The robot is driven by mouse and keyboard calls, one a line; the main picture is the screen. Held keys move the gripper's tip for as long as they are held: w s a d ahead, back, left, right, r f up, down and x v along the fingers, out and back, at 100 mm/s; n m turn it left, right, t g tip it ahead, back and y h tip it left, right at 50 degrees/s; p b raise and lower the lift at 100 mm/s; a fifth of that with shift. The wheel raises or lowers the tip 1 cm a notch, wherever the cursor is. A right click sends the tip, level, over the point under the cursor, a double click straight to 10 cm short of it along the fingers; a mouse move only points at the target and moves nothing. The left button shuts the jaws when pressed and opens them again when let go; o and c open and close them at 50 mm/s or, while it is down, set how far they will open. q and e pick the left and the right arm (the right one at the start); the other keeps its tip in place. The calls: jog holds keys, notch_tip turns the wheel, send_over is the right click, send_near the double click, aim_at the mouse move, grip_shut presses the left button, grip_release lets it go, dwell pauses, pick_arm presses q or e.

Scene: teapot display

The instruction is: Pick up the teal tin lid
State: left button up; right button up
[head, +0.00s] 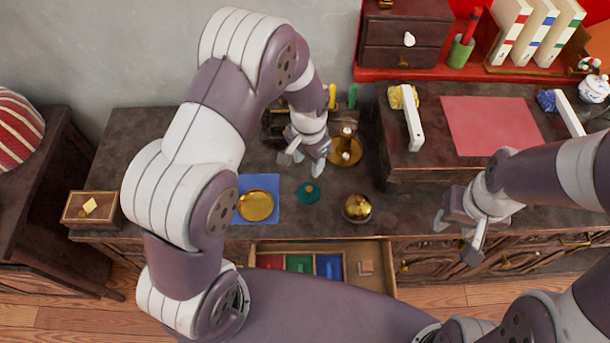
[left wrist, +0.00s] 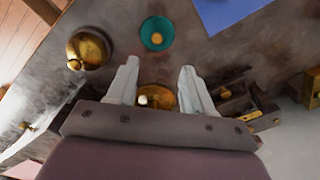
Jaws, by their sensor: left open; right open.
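The teal tin lid (head: 308,192) is a small teal disc with a gold-coloured knob, lying on the dark cabinet top in the head view. It also shows in the left wrist view (left wrist: 157,33), beyond the fingertips. My left gripper (head: 302,161) is open and empty above the cabinet, behind the lid and apart from it; its fingers show in the left wrist view (left wrist: 157,80). My right gripper (head: 455,238) is open and empty at the front edge, far to the right of the lid.
A gold plate (head: 257,205) on a blue mat (head: 270,184) lies left of the lid. A gold pot (head: 357,208) stands to its right. A brass stand (head: 346,152) is near my left gripper. An open drawer (head: 377,252) with coloured compartments juts out in front.

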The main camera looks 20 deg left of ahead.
aim_at(309, 188)
pick_arm(q)
jog(key=f, duration=0.1)
jog(key=s+f, duration=0.1)
jog(key=f, duration=0.1)
jog(key=shift+s+d+f, duration=0.15)
jog(key=shift+d+f, duration=0.05)
jog(key=shift+d, duration=0.15)
jog(key=f, duration=0.6)
jog(key=shift+w+a+f+p, duration=0.15)
jog(key=shift+w+f+p, duration=0.15)
jog(key=shift+f, duration=0.1)
jog(key=shift+w+f, duration=0.1)
jog(key=shift+f, duration=0.35)
grip_shut()
